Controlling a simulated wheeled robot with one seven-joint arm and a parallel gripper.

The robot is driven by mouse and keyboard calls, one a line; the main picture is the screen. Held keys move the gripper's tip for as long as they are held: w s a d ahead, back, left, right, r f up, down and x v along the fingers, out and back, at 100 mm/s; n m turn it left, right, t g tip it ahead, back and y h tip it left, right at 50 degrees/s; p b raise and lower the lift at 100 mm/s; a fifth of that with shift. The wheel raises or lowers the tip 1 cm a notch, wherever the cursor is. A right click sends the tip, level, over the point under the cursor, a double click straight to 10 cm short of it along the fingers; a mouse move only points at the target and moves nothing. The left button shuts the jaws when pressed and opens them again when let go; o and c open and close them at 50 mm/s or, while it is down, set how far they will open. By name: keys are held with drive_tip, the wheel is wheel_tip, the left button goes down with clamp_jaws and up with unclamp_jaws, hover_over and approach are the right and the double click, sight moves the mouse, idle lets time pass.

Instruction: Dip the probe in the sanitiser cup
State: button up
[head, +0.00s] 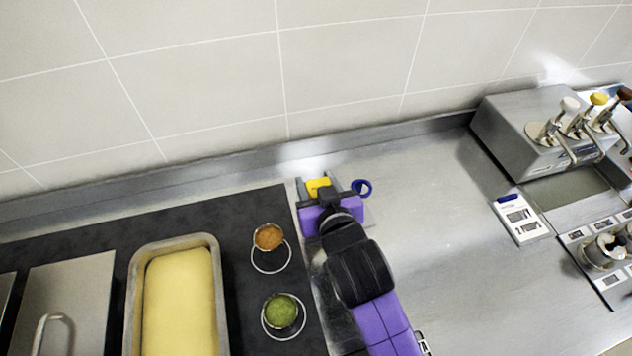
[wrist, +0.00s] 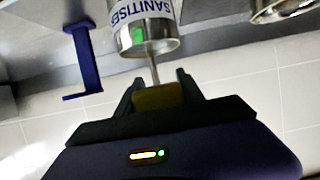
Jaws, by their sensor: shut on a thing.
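My gripper (head: 331,187) is shut on the yellow handle of the probe (head: 318,186), near the back of the steel counter. In the wrist view my gripper (wrist: 157,88) has a finger on each side of the yellow handle (wrist: 157,97). The thin metal stem runs from the handle up to the steel sanitiser cup (wrist: 146,22), which has blue lettering and a green patch near its rim. The stem overlaps the cup's rim in the picture; I cannot tell whether its tip is inside. I cannot make out the cup in the head view.
A blue bracket (wrist: 84,62) stands beside the cup; a blue ring (head: 362,188) shows right of my gripper. Cups of orange (head: 268,237) and green (head: 281,311) contents and a pan (head: 133,300) are left. A card-like device (head: 520,219) and pump dispenser (head: 520,125) are right, beyond clear counter.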

drive_tip(key=shift+r, duration=0.1)
wheel_tip(320, 180, up, 9)
drive_tip(key=p, duration=0.8)
idle(0.4)
